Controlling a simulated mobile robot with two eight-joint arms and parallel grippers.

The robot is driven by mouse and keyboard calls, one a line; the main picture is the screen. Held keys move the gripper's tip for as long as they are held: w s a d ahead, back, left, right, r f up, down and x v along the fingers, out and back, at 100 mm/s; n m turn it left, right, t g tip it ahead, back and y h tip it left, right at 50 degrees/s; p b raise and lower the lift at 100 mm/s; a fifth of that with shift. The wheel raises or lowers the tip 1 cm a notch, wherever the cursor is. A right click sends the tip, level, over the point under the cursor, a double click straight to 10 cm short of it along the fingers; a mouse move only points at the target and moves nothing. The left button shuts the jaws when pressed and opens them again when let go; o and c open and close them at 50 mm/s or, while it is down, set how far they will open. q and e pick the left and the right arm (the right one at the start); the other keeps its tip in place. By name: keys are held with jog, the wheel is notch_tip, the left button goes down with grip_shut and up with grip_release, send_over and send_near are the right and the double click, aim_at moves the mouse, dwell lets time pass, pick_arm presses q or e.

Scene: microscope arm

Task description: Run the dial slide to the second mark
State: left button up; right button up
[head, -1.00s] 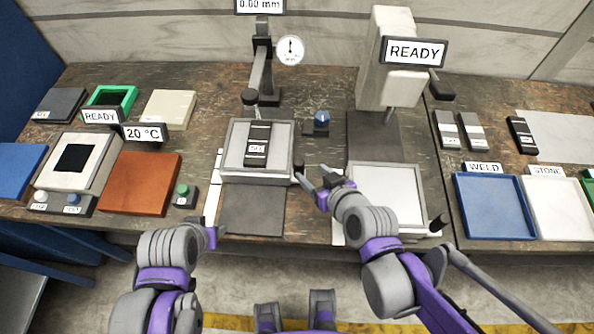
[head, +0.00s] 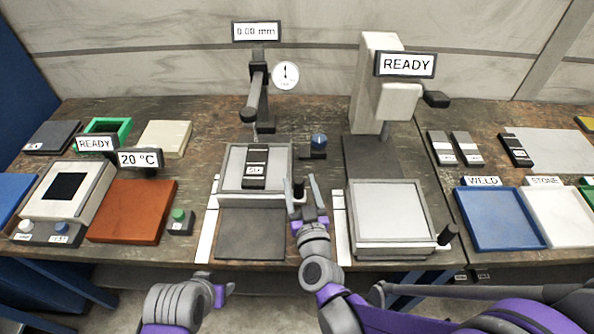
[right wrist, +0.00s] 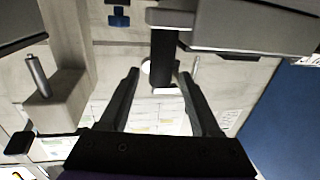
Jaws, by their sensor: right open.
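The dial slide (head: 228,180) is a pale square stage under the dial gauge (head: 285,76). It carries a dark labelled block (head: 255,167). A dark knob (head: 299,188) stands at its front right corner. My right gripper (head: 302,182) is open, with one finger on each side of the knob in the head view; contact cannot be told. In the right wrist view a dark cylinder, seemingly the knob (right wrist: 163,72), shows between the fingers. A white strip (head: 208,222) runs along the slide's left; its marks are too small to read. My left gripper (head: 225,288) is low, before the bench.
A dark bare track plate (head: 250,246) lies in front of the slide. A second pale stage (head: 390,212) with its own knob (head: 448,234) stands to the right. The gauge display (head: 256,31) reads 0.00 mm. A blue knob (head: 319,140) sits behind my right gripper.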

aim_at(298, 177)
jog(key=shift+w+a, duration=0.25)
jog(key=shift+w, duration=0.95)
jog(key=shift+w+a, duration=0.25)
jog(key=shift+w, duration=0.9)
grip_shut()
